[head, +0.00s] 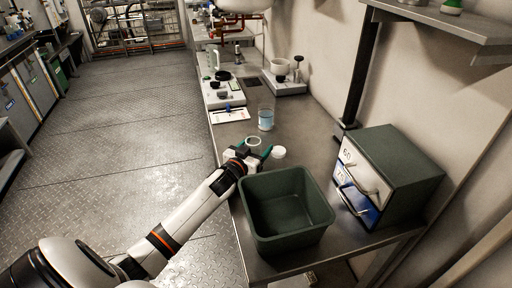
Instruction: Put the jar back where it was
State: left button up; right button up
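My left gripper (260,149) reaches over the bench beside the green bin, with its two green-tipped fingers apart. I see nothing clearly held between them. A small white round container (278,153) stands just right of the right finger. A pale round ring-shaped piece (253,142) lies just beyond the left finger, partly hidden by it. A clear glass vessel with blue liquid (266,118) stands upright farther back. I cannot tell which of these is the jar. My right gripper is not in view.
The open, empty-looking dark green bin (285,243) stands at the bench's near end. A green drawer cabinet (398,165) with two handled drawers is to its right. A scale (224,92) and a white-based device (284,82) stand farther back. The middle of the bench (300,125) is clear.

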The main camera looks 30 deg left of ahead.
pick_arm(q)
jog(key=shift+r, duration=0.2)
jog(key=shift+s+f, duration=0.1)
jog(key=shift+s, duration=0.2)
jog(key=s, duration=0.7)
jog(key=s+d, duration=0.1)
jog(key=s, duration=0.3)
jog(key=shift+s+r, duration=0.2)
jog(key=shift+r, duration=0.15)
